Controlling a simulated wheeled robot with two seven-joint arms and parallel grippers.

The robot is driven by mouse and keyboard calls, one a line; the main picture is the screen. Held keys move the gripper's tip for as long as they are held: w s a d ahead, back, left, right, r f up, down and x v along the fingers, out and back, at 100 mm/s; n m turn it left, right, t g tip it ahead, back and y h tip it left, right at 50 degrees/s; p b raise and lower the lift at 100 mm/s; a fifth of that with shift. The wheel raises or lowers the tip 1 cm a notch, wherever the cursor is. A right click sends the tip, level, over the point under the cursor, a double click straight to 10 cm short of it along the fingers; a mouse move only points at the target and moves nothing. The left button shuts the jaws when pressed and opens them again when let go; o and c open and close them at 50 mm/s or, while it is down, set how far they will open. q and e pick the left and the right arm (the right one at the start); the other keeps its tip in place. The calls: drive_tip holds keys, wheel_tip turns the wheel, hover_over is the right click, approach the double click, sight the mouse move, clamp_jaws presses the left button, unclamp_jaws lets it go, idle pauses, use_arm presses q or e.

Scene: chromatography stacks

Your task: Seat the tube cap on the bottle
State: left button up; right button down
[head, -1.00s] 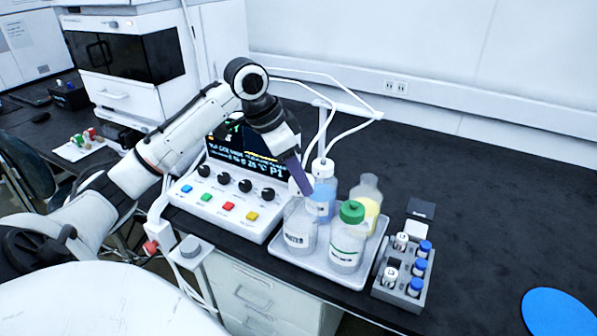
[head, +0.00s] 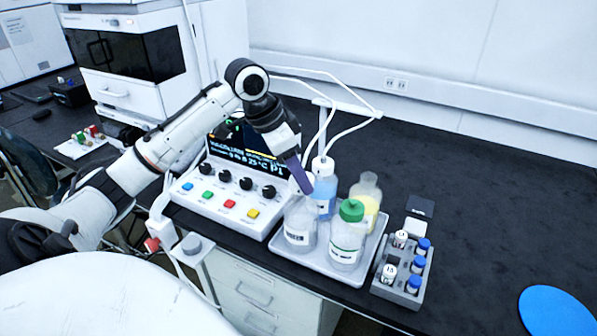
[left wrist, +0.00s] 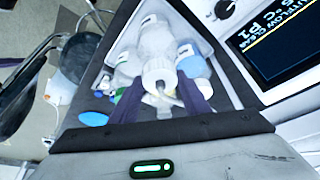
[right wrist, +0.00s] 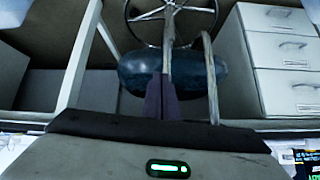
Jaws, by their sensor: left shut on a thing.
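My left gripper (head: 306,190) is at the top of the front-left clear bottle (head: 299,228) and hides much of its neck in the head view. In the left wrist view its purple fingers (left wrist: 165,100) are shut on the white tube cap (left wrist: 159,74), with a pale tube beside it. The cap lines up with the mouth of the clear bottle (left wrist: 157,42); I cannot tell whether it is fully down. My right gripper (right wrist: 162,97) is shut and empty in the right wrist view, away from the bench top.
The grey tray (head: 312,268) also holds a blue-liquid bottle (head: 324,193), a green-capped bottle (head: 347,240) and a yellow-liquid bottle (head: 369,201). A control box (head: 215,213) stands left, a vial rack (head: 388,290) right. Bench beyond the rack is clear up to a blue disc (head: 556,313).

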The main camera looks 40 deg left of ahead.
use_arm(q)
drive_tip(key=shift+f, duration=0.1)
drive_tip(key=shift+f, duration=0.9)
drive_tip(key=shift+f, duration=0.1)
drive_tip(key=shift+f, duration=0.3)
drive_tip(key=o, duration=1.6)
drive_tip(key=shift+c, duration=0.2)
